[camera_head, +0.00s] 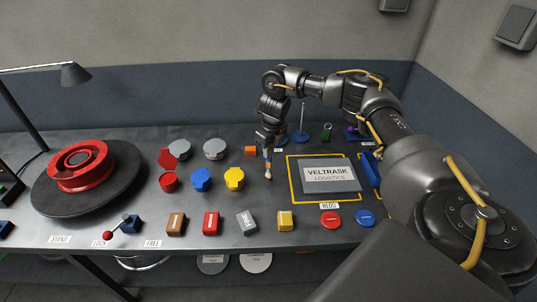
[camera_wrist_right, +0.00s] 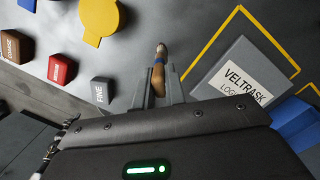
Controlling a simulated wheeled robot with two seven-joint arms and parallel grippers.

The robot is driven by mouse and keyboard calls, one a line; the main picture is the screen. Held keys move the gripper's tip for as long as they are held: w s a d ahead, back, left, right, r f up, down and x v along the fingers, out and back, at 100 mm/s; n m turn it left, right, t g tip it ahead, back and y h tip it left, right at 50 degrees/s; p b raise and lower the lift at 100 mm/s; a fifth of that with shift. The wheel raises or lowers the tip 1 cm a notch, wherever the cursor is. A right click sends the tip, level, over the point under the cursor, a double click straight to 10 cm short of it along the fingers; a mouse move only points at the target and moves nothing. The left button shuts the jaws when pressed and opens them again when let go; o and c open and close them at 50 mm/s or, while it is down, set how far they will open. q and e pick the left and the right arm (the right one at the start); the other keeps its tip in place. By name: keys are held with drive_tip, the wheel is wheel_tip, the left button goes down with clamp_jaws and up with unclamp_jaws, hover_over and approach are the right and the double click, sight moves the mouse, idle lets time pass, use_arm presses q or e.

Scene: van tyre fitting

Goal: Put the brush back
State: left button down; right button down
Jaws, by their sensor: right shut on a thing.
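My right gripper (camera_head: 267,147) is shut on the brush (camera_head: 268,171), which hangs down from it above the bench, just left of the yellow-outlined area. In the right wrist view the brush (camera_wrist_right: 158,72) sticks out between the two fingers of the gripper (camera_wrist_right: 158,90), its brown part nearest the jaws. I cannot tell if the brush tip touches the bench. A blue stand with an upright rod (camera_head: 301,136) is behind and to the right of the gripper. My left gripper is not in view.
A grey VELTRASK plate (camera_head: 331,178) lies inside the yellow outline. Red, blue and yellow lidded pots (camera_head: 201,180) stand to the left, with several labelled blocks (camera_head: 211,223) in front. A red wheel (camera_head: 80,170) sits on a black turntable at far left.

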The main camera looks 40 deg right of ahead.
sight(269, 163)
wheel_tip(269, 163, down, 2)
drive_tip(key=shift+f, duration=0.3)
drive_tip(key=shift+a, duration=0.1)
drive_tip(key=shift+f, duration=0.15)
drive_tip(key=c, duration=1.5)
unclamp_jaws()
drive_tip(key=shift+o, duration=0.2)
